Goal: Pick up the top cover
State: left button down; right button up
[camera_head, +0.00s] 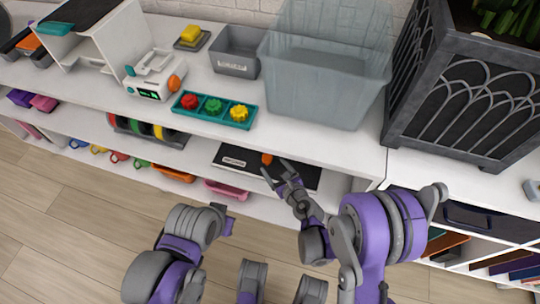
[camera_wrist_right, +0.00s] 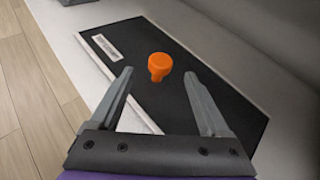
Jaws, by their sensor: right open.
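A flat black panel (camera_head: 230,166) with a white label and an upright orange knob (camera_head: 267,159) lies on the lower shelf; it looks like the top cover. In the right wrist view, the black panel (camera_wrist_right: 110,66) fills the middle and the orange knob (camera_wrist_right: 159,65) stands between and beyond the fingertips. My right gripper (camera_head: 275,170) is open and empty at the panel's front edge, close to the knob; I see no contact. It also shows in the right wrist view (camera_wrist_right: 159,74). Part of my left arm shows at the lower left of the head view, but its gripper does not.
The white upper shelf (camera_head: 300,138) overhangs the panel. It holds a translucent bin (camera_head: 325,85), a grey bin (camera_head: 236,55), a teal tray (camera_head: 214,108) with colored knobs and a white device (camera_head: 155,75). A spool rack (camera_head: 148,130) stands left of the panel. A dark planter (camera_head: 455,95) is at right.

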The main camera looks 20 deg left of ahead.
aim_at(269, 161)
jog(key=b+x, duration=0.1)
jog(key=x, duration=0.6)
jog(key=shift+d+f, duration=0.1)
jog(key=shift+s, duration=0.1)
grip_shut()
